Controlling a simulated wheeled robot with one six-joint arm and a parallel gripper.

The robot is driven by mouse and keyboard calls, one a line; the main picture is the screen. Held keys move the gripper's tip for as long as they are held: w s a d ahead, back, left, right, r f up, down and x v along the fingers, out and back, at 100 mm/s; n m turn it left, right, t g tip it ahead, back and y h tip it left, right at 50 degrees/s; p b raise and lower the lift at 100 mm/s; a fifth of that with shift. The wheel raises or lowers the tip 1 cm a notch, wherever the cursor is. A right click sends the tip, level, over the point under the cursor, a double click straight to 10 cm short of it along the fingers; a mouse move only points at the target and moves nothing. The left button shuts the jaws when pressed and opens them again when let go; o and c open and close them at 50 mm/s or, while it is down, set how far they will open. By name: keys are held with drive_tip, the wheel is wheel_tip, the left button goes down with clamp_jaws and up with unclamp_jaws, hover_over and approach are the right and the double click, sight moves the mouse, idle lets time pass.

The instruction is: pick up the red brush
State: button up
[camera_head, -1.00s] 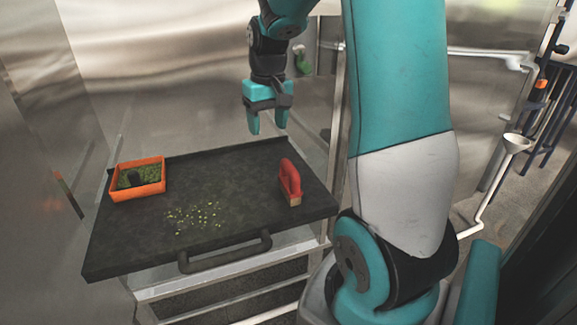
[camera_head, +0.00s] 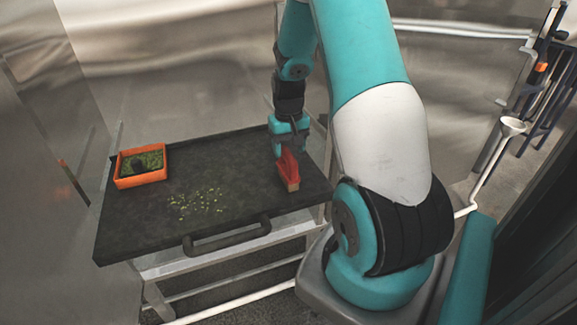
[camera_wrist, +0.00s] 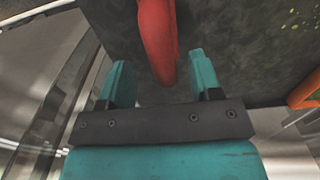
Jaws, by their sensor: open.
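In the wrist view the red handle of the brush (camera_wrist: 158,40) reaches in between the two teal fingers. My gripper (camera_head: 289,153) is over the far end of the brush, with its fingers down around the handle. In the wrist view my gripper (camera_wrist: 160,80) is open, with a gap on each side of the handle. The far end of the handle is partly hidden by the gripper in the head view.
The dark tray (camera_head: 230,165) has a handle (camera_head: 228,238) at its front edge. Green-yellow crumbs (camera_head: 197,202) lie on its middle. An orange box (camera_head: 141,181) with green bits and a dark object stands at the left. Metal walls enclose the back and left.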

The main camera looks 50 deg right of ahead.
drive_tip(key=shift+f+p, duration=0.75)
drive_tip(key=shift+f, duration=1.5)
drive_tip(key=c, duration=1)
drive_tip(key=shift+c, duration=0.2)
drive_tip(key=shift+r, duration=0.1)
wheel_tip(320, 180, up, 20)
drive_tip(key=b, duration=0.3)
